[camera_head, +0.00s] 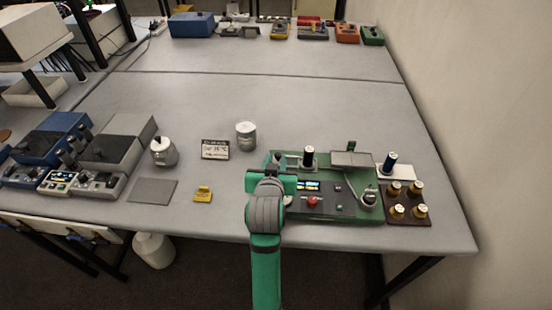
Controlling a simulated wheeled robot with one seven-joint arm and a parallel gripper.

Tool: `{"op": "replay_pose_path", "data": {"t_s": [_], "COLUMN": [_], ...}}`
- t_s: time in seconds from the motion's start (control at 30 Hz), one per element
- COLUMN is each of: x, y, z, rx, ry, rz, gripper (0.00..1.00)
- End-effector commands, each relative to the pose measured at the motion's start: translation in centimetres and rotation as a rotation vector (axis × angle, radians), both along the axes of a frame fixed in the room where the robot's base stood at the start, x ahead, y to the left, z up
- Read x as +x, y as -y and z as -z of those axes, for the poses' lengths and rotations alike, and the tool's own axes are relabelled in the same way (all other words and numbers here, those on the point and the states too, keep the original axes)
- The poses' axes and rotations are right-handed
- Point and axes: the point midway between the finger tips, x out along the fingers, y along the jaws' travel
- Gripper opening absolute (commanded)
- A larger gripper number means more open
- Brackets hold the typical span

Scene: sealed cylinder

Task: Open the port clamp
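A green machine (334,209) stands near the front edge of the table, with a small lit display (308,185), a red knob (312,201) and a dark upright cylinder (309,157). A grey plate (352,159) sits along its back. A dark round knob with a thin curved bar (369,198) is at its right end. I cannot tell which part is the port clamp, or whether it is open. My green and grey arm reaches up from the bottom and covers the machine's left end. My gripper (272,183) is at that end; its fingers cannot be made out.
Brown block with gold-topped pegs (408,203) stands right of the machine. A grey canister (246,135), small sign (215,149), white-topped jar (163,151), grey mat (153,190) and yellow piece (203,194) lie left. Blue and grey devices crowd farther left. The middle table is clear.

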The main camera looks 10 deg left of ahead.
Motion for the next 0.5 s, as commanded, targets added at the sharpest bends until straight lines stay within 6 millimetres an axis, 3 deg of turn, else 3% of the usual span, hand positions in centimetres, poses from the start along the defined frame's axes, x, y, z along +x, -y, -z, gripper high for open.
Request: {"op": "replay_pose_path", "data": {"t_s": [0.3, 0.5], "x": [-5.5, -7.5], "y": [0.7, 1.0], "z": [-2.3, -3.1], "rx": [0.000, 0.000], "ry": [0.001, -0.001], "rz": [0.001, 0.000], "gripper": [0.26, 0.26]}}
